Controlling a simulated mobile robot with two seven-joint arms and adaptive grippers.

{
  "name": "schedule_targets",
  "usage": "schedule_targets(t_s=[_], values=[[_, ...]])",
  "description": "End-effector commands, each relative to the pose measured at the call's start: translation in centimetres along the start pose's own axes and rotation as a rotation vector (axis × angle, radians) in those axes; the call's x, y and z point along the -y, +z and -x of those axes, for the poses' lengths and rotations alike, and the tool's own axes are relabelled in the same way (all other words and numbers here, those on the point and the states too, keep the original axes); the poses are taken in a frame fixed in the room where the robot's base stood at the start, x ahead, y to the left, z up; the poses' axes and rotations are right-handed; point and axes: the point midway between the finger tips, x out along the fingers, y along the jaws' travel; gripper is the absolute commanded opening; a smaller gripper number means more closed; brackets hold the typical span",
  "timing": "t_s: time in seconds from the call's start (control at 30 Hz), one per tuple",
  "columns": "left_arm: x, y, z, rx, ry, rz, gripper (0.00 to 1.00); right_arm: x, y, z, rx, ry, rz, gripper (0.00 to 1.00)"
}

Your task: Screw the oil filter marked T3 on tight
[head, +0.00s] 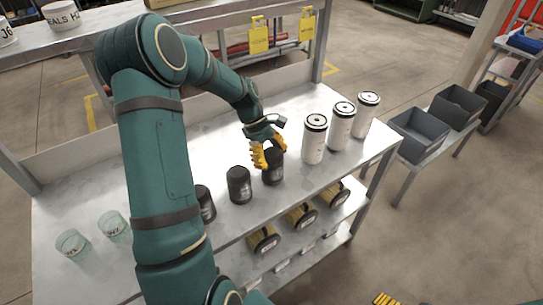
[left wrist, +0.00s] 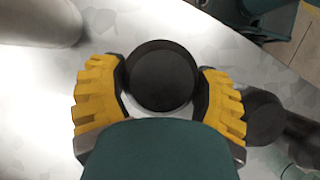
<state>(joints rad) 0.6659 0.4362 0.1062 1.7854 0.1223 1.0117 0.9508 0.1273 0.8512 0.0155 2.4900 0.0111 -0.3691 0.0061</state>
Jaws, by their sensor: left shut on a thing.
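Three black canisters stand in a row on the metal workbench top (head: 165,150): one (head: 204,205) partly behind my left arm, one (head: 240,186) in the middle, and one (head: 273,170) at the right end. My left gripper (head: 268,152), with yellow fingers, is shut on the right-end canister near its top. In the left wrist view the round black top of this canister (left wrist: 161,76) sits between the two fingers (left wrist: 160,95). The canister appears upright on the bench. I cannot read a T3 mark on any canister.
Several white cylinders stand just right of the held canister, the nearest (head: 314,140) close to my gripper. Glass jars (head: 72,243) stand at the front left. Yellow-and-black cylinders (head: 264,240) lie on the shelf below. Grey bins (head: 418,135) stand on a right-hand table.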

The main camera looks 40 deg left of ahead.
Motion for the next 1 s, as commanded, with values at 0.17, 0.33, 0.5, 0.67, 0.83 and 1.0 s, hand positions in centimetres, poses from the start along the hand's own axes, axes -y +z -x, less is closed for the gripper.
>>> schedule_targets(t_s=[0.17, 0.33, 0.5, 0.67, 0.83, 1.0], values=[[-0.1, 0.6, 1.0, -0.001, 0.002, -0.002, 0.25, 0.3, -0.1, 0.9, 0.000, 0.000, 0.000, 1.00], [-0.1, 1.0, 1.7, -0.001, 0.002, -0.002, 0.25, 0.6, -0.2, 1.6, 0.000, 0.000, 0.000, 1.00], [-0.1, 1.3, 2.3, -0.001, 0.002, -0.002, 0.25, 0.8, -0.3, 2.2, 0.000, 0.000, 0.000, 1.00], [-0.1, 1.7, 2.9, -0.001, 0.002, -0.001, 0.25, 1.0, -0.3, 2.8, 0.000, 0.000, 0.000, 1.00], [-0.1, 1.8, 3.1, -0.001, 0.002, -0.001, 0.25, 1.1, -0.4, 3.0, -0.002, 0.000, -0.001, 1.00], [-0.2, 3.0, 5.4, -0.003, 0.005, -0.003, 0.25, 1.6, -1.2, 4.7, -0.019, -0.004, -0.006, 1.00]])
